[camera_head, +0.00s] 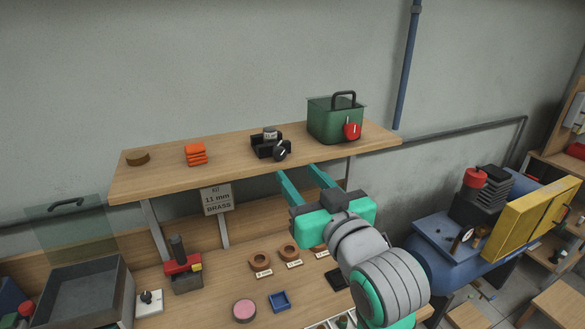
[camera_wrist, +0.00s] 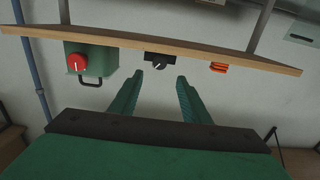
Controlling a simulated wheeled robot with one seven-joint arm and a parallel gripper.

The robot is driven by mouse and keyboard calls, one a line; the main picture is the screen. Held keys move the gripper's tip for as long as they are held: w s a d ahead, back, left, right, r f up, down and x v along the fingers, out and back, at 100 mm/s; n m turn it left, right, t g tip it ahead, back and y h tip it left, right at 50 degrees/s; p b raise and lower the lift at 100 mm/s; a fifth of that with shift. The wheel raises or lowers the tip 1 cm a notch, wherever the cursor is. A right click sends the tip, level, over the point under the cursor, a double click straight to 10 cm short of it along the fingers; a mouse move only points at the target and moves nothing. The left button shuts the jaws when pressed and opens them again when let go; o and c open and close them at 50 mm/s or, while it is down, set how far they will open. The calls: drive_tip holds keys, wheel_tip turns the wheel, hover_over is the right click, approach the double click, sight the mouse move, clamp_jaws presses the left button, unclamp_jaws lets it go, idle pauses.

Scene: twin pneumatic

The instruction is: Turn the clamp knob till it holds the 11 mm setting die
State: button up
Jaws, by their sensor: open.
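The black clamp (camera_head: 268,147) sits on the upper wooden shelf, left of the green box. A small grey die stands in its top, with marking too small to read. The clamp's dark knob (camera_head: 281,152) with a white pointer line faces front. In the wrist view, which looks upside down, the knob (camera_wrist: 159,64) shows beyond and between my fingertips. My gripper (camera_head: 301,173) has green fingers, spread apart and empty, just in front of the shelf's front edge, below and right of the knob. It also shows open in the wrist view (camera_wrist: 158,75). Nothing touches the knob.
The green box (camera_head: 332,122) with a red knob (camera_head: 352,131) stands right of the clamp. Orange blocks (camera_head: 196,154) and a brown disc (camera_head: 138,158) lie left. A sign (camera_head: 217,198) reading "KIT 11 mm BRASS" hangs below. Brown rings (camera_head: 260,259) lie on the lower bench.

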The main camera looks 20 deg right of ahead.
drive_tip(key=shift+s+f+m, duration=0.15)
drive_tip(key=shift+s+m, duration=0.85)
drive_tip(key=shift+m, duration=0.5)
